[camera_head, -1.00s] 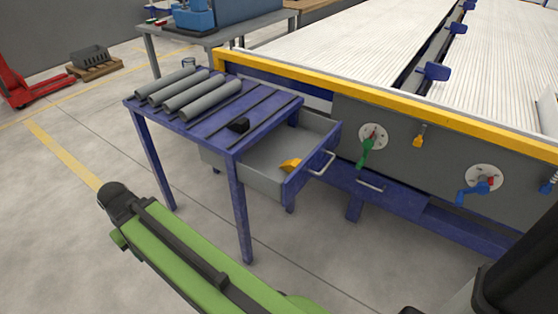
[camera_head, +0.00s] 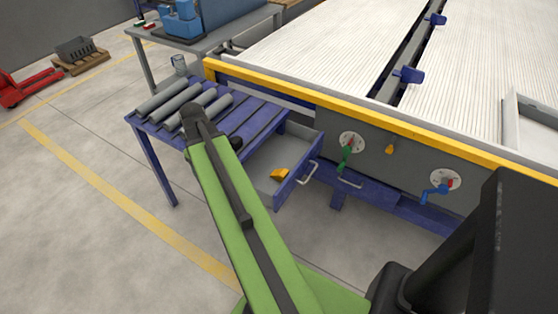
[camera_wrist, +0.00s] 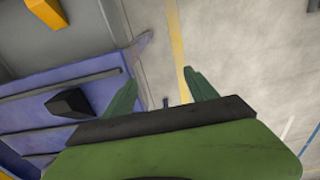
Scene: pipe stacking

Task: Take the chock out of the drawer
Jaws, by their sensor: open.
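The yellow chock (camera_head: 279,174) lies inside the open grey drawer (camera_head: 262,160) under the blue table. In the wrist view the chock (camera_wrist: 47,12) shows at the upper left, cut by the frame edge, on the grey drawer floor (camera_wrist: 95,25). My gripper (camera_wrist: 161,78) is open, with its two green fingers apart and nothing between them. It points at bare floor, to the right of the drawer and chock in that view. In the head view my green arm crosses in front of the table, and the gripper's fingers cannot be made out.
A black block (camera_wrist: 70,102) sits on the slatted blue table (camera_wrist: 65,75); my arm hides it in the head view. Several grey pipes (camera_head: 180,103) lie on the table's left part. The drawer handle (camera_head: 308,174) sticks out. The conveyor frame with a yellow rail (camera_head: 350,112) stands behind.

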